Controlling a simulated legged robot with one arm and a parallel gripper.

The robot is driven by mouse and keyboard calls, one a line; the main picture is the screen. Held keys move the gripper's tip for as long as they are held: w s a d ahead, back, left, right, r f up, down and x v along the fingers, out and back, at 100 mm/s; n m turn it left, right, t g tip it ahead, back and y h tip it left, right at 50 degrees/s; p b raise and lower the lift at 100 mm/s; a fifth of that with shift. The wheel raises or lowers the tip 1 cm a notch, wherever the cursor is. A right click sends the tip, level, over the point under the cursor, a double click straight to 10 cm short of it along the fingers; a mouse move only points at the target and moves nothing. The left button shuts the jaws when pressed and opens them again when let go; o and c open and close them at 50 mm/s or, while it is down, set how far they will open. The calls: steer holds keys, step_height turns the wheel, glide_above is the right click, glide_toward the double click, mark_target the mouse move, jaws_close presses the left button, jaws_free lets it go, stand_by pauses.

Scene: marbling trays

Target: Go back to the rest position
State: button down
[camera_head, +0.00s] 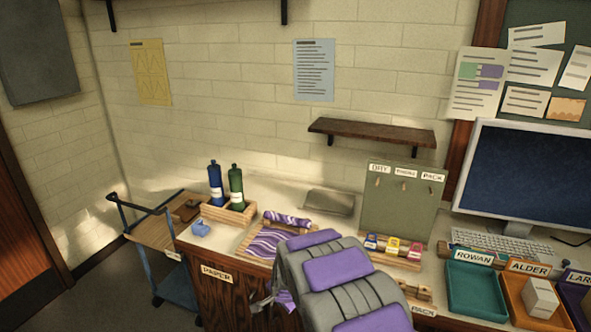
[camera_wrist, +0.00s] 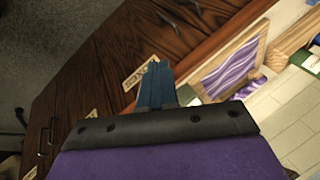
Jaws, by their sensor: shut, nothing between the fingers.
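My gripper (camera_wrist: 157,72) shows in the wrist view as blue-grey fingers closed together, with nothing between them. In the head view my grey and purple arm fills the lower middle, and a small part of the gripper (camera_head: 262,303) shows at its left, in front of the wooden cabinet (camera_head: 225,296). The gripper is apart from the things on the counter. A framed purple marbled sheet (camera_wrist: 232,68) lies beyond the fingers to the right in the wrist view. In the head view this wooden marbling tray (camera_head: 242,250) is partly hidden by my arm.
Blue and green bottles stand in a wooden holder (camera_head: 228,212). A blue cart (camera_head: 172,275) stands left of the counter. At right are a teal ROWAN tray (camera_head: 476,262), an orange ALDER tray (camera_head: 513,303) with white blocks, and a monitor (camera_head: 530,175). Floor shows at left.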

steer(key=s+d+r+n+g, duration=0.2)
steer(key=s+d+r, duration=0.35)
steer(key=s, duration=0.45)
steer(key=s+d+r+n+g+h, duration=0.1)
steer(key=s+d+r+n, duration=0.1)
steer(key=s+d+r, duration=0.6)
steer(key=s+d+r+n+g, duration=0.2)
steer(key=s+r+n, duration=0.1)
steer(key=s, duration=0.9)
steer(key=s+d+r+n+g, duration=0.2)
steer(key=s+d, duration=0.1)
steer(key=s, duration=1.1)
steer(key=shift+s+h, duration=0.25)
steer(key=shift+h, duration=0.05)
steer(key=shift+d+r, duration=0.1)
steer(key=shift+d, duration=0.05)
